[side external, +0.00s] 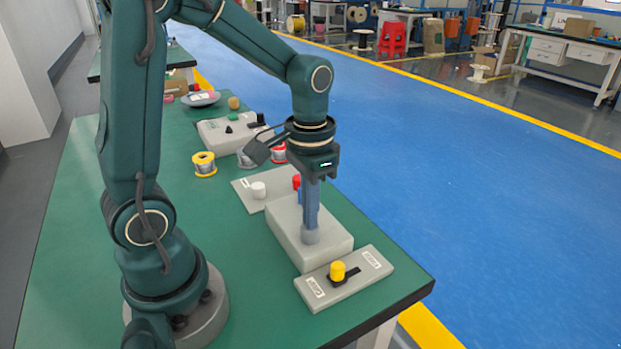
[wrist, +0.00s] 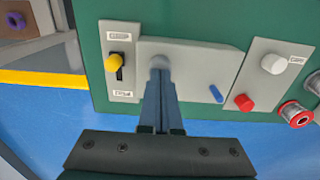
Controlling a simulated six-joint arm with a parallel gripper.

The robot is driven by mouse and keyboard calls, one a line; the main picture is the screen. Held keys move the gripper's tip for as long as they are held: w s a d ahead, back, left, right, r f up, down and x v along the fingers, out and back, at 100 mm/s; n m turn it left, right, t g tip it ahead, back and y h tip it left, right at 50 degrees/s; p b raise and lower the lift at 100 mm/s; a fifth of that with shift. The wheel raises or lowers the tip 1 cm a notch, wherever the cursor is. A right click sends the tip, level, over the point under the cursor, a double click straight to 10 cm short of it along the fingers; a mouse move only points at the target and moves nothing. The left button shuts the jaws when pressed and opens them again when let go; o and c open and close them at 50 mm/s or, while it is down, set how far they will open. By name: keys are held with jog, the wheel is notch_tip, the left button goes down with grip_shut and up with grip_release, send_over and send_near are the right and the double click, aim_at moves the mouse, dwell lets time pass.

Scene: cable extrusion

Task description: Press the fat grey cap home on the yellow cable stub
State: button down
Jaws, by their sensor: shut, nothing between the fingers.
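The fat grey cap (side external: 310,237) stands on the pale block (side external: 285,240), near its front end. In the wrist view the cap (wrist: 160,61) shows just beyond my fingertips. My gripper (side external: 310,226) points down with its fingers shut, and the tips are at the top of the cap; I cannot tell whether they touch it. The shut fingers also show in the wrist view (wrist: 160,75). I see no yellow cable stub; what is under the cap is hidden. A blue stub (wrist: 216,93) shows at the other end of the block.
A panel with a yellow knob in a black slot (side external: 337,271) lies in front of the block. Behind the block is a plate with a white knob (side external: 258,190) and a red knob (wrist: 243,102). Wire spools (side external: 204,164) stand farther back. The green table's left side is clear.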

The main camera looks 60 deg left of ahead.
notch_tip(320, 180, up, 7)
dwell(0.8)
jog(key=shift+r, duration=0.1)
